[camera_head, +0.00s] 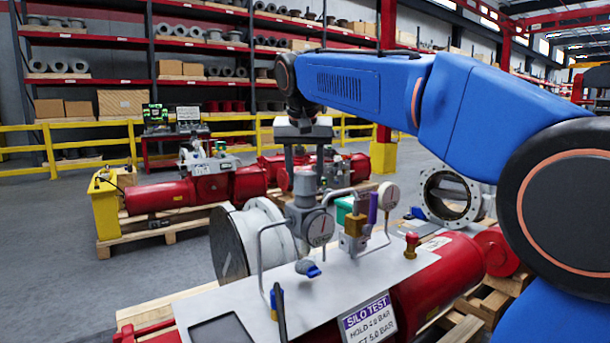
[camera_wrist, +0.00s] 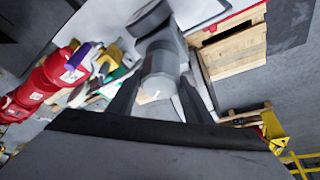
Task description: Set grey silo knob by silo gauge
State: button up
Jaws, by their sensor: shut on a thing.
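The grey silo knob (camera_head: 305,184) is a short upright cylinder on top of a grey regulator (camera_head: 299,217) on the panel. My gripper (camera_head: 305,172) reaches down from above with its fingers on both sides of the knob. In the wrist view the knob (camera_wrist: 160,77) sits between the two dark fingers (camera_wrist: 161,100), and the gripper is shut on it. A round gauge (camera_head: 320,228) with a white face is fixed to the front of the regulator, below the knob. Its needle is too small to read exactly. A second round gauge (camera_head: 389,196) stands further right.
A sign (camera_head: 367,320) reads "SILO TEST", "HOLD", with bar values partly cut off. A blue-handled valve (camera_head: 308,268), a brass block with a purple part (camera_head: 373,207) and a red knob (camera_head: 412,240) stand on the panel nearby. Bent pipes flank the regulator.

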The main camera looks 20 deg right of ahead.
jog(key=shift+n+y, duration=0.8)
jog(key=shift+n, duration=1.3)
jog(key=o, duration=1.1)
jog(key=shift+c, duration=0.2)
jog(key=v, duration=1.7)
jog(key=shift+s+d, duration=0.15)
jog(key=shift+s, duration=0.15)
jog(key=shift+r, duration=0.1)
jog(key=s+d+f, duration=0.2)
jog(key=s+f, duration=0.7)
jog(key=f, duration=0.6)
jog(key=s+d+f, duration=0.2)
jog(key=s+f, duration=0.6)
jog(key=f, duration=0.8)
jog(key=s+d+f, duration=0.3)
jog(key=s+f, duration=0.6)
jog(key=f, duration=0.7)
jog(key=shift+s+t, duration=0.3)
